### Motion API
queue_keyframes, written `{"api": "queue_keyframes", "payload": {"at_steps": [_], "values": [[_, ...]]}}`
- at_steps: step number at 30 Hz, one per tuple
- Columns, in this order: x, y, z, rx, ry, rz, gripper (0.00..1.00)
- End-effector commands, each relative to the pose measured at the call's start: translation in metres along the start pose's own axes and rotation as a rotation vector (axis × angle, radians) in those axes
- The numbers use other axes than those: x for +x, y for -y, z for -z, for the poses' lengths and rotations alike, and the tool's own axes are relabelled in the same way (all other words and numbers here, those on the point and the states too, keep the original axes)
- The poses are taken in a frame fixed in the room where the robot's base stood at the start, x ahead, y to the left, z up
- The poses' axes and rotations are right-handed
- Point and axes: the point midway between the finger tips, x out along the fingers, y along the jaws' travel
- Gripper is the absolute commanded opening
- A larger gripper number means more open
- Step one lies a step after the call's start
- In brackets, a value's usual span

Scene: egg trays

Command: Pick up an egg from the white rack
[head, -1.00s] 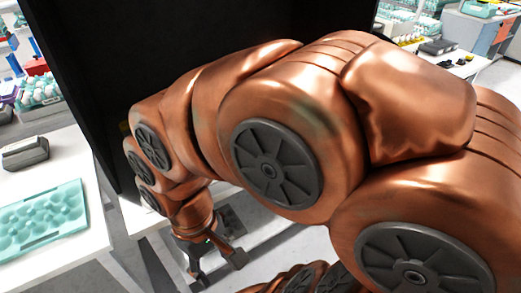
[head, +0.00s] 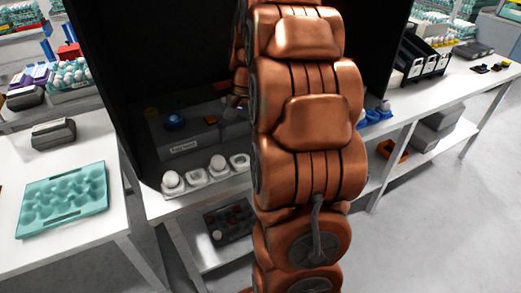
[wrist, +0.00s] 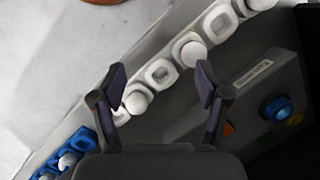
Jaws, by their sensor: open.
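The white rack (head: 196,177) stands on the table inside a black enclosure, with white eggs (head: 218,162) in some cups and other cups empty. My arm hides its right part in the head view. In the wrist view the white rack (wrist: 160,73) runs diagonally from lower left to upper right. One egg (wrist: 138,102) shows between and below my fingertips, and another egg (wrist: 193,53) lies just above the right fingertip. My gripper (wrist: 161,78) is open and empty above the rack. I cannot tell its height above the eggs.
A grey box with a blue button (wrist: 277,108) stands beside the rack. A blue rack with eggs (wrist: 72,150) is at lower left in the wrist view. A teal egg tray (head: 64,200) lies on the left table. Black enclosure walls (head: 100,75) flank my arm.

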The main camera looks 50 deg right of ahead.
Motion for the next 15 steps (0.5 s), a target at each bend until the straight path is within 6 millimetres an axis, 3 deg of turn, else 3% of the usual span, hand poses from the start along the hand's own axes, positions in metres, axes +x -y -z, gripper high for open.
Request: {"api": "queue_keyframes", "payload": {"at_steps": [1,6,10,15], "values": [[0.001,-0.009,0.022,0.059,0.003,0.016,0.75],[-0.002,-0.037,0.077,0.214,-0.002,0.063,0.75],[-0.003,-0.055,0.105,0.293,-0.005,0.088,0.75],[-0.003,-0.066,0.119,0.338,-0.007,0.103,0.75]]}}
